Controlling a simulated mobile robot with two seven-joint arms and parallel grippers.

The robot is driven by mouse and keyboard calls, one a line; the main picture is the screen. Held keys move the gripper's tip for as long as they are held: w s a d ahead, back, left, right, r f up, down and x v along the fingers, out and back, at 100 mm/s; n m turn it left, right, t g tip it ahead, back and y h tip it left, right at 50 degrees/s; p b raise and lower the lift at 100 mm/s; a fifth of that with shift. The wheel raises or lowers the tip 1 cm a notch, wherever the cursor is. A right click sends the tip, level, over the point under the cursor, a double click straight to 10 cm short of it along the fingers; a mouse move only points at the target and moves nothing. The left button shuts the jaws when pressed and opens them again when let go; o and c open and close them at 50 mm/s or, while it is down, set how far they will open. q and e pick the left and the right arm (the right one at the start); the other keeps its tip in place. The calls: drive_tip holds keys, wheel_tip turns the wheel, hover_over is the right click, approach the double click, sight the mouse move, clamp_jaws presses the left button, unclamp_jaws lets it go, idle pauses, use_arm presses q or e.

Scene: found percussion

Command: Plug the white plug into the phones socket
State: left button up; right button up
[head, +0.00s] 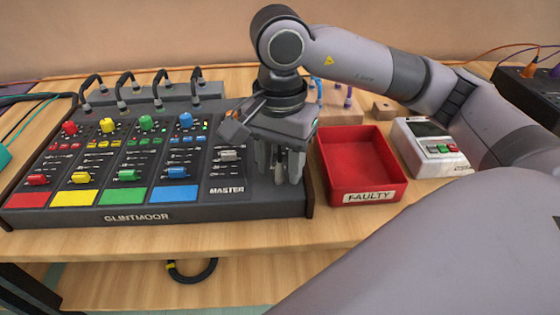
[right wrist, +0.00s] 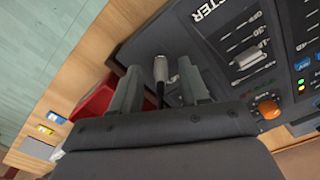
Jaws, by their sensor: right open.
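My right gripper (head: 278,175) points down over the master section at the right end of the black mixer (head: 140,217). Its fingers are open, and they also show in the right wrist view (right wrist: 158,85). Between them is a pale grey-white cylinder (right wrist: 160,68) with a dark part below it, which looks like the white plug. A gap shows on both sides of it. I cannot tell whether it sits in a socket. The phones socket is not identifiable, and the gripper hides that part of the mixer. My left gripper is not in view.
A red tray marked FAULTY (head: 370,196) stands just right of the mixer. A white tester box (head: 432,150) is beyond it. Black cables (head: 125,88) with plugs arch behind the mixer. A purple upright piece (head: 348,98) stands behind the tray. Bare table runs along the front.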

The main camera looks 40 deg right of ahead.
sight(280, 162)
wheel_tip(280, 162, up, 7)
drive_tip(key=shift+f+p, duration=0.1)
drive_tip(key=shift+p, duration=0.35)
drive_tip(key=shift+f, duration=0.1)
